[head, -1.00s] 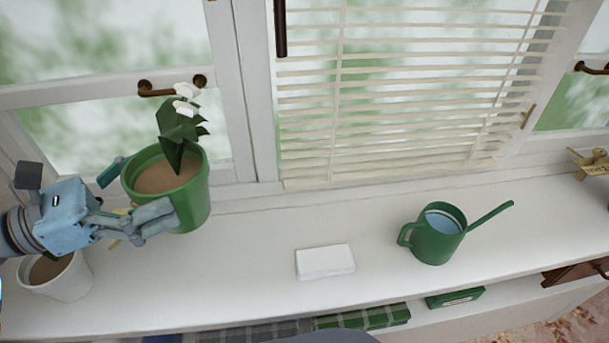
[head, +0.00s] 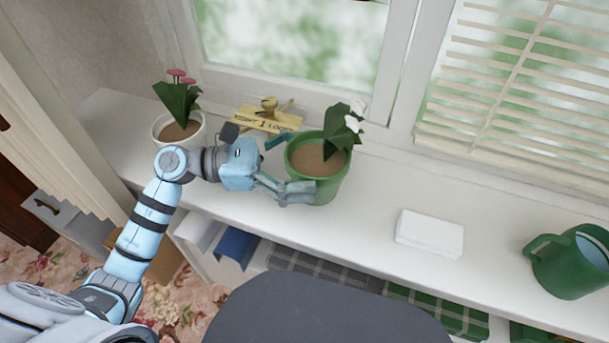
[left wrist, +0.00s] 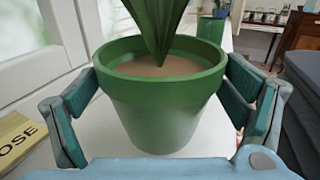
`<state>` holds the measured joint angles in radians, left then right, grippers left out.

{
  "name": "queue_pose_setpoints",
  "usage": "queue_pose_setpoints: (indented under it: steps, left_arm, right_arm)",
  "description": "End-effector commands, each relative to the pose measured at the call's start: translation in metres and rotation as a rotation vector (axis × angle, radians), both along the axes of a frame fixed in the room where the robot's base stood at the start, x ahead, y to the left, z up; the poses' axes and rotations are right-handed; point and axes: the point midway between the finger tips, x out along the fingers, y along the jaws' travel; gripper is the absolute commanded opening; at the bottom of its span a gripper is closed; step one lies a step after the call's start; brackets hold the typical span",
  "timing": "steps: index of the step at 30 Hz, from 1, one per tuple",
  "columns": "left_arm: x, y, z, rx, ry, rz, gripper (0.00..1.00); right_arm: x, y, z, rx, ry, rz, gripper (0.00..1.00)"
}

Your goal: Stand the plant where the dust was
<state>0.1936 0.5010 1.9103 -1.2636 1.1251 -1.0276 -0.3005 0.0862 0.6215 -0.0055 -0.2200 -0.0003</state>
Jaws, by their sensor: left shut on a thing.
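The plant (head: 318,162) has dark green leaves and white flowers in a green pot. My left gripper (head: 290,165) is shut on the pot, with a finger on each side of it. The pot is upright over the white sill; I cannot tell whether its base touches. In the left wrist view the pot (left wrist: 162,115) fills the middle, between the fingers of my left gripper (left wrist: 165,100). No dust can be made out on the sill. My right gripper is not in view.
A white pot with pink flowers (head: 180,128) and a yellow lettered piece (head: 262,120) stand left of the plant. A folded white cloth or pad (head: 430,233) and a green watering can (head: 570,262) are to the right. The sill (head: 385,205) is clear between pot and pad.

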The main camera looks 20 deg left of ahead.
Motion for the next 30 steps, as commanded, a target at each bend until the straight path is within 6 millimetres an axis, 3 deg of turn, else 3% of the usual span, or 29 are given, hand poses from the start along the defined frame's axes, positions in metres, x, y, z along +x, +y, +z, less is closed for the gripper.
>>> queue_pose_setpoints:
  steps: [4,17,18,19,30]
  left_arm:
    - [0.0,0.0,-0.028,-0.003,0.002,0.0,0.43]
    - [0.0,0.0,-0.034,-0.001,0.0,-0.001,0.43]
    - [0.0,0.0,-0.034,0.001,0.001,-0.001,0.95]
    - [0.0,0.0,-0.034,0.0,0.001,-0.001,1.0]
    - [0.0,0.0,-0.031,0.0,0.001,-0.001,1.0]
  right_arm:
    - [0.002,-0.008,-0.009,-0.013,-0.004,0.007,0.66]
    - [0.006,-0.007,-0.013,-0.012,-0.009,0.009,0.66]
    - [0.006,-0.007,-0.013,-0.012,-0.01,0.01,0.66]
    - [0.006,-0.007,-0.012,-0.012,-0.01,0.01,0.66]
    - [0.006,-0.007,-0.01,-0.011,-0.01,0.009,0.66]
